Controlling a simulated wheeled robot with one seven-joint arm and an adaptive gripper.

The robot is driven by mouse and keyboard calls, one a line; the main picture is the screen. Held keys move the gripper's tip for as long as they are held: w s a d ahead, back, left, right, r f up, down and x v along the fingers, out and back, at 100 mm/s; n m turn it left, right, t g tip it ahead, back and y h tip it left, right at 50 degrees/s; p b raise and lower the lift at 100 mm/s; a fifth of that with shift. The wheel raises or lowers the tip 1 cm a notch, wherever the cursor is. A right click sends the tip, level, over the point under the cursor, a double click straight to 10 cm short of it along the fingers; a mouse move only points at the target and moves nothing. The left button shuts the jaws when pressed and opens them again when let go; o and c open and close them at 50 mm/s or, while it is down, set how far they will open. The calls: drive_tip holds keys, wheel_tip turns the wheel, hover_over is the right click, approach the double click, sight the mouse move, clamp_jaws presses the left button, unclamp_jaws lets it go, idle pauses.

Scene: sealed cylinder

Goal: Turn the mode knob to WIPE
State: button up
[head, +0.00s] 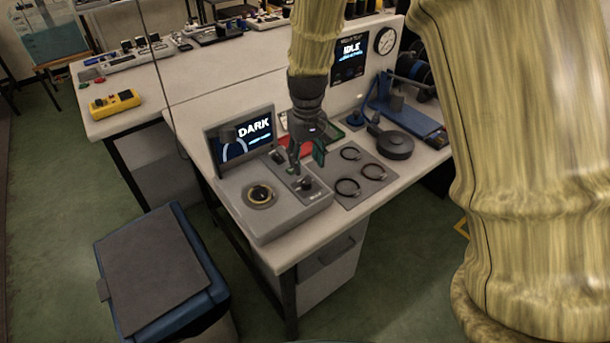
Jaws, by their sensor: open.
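A grey console (238,214) stands on the near corner of the white bench, with a tilted screen (230,147) reading "DARK". On its top are a round dark control with a yellow ring (261,194) at the left and a small dark knob (306,184) on a strip at the right. Lettering by the small knob is too small to read, so I cannot tell which control is the mode knob. My gripper (306,163) points down over the right strip, fingers apart, just behind the small knob. It hides part of the strip; I cannot tell whether it touches anything.
Several dark rings (350,187) lie on a grey mat right of the console. Behind are a red tray (297,147), a round black object (395,145) and a panel screen reading "IDLE" (350,50). My arm blocks the right side.

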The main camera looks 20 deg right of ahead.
sight(306, 181)
drive_tip(key=shift+f+p, duration=0.45)
drive_tip(key=shift+f, duration=3.1)
drive_tip(key=c, duration=1.1)
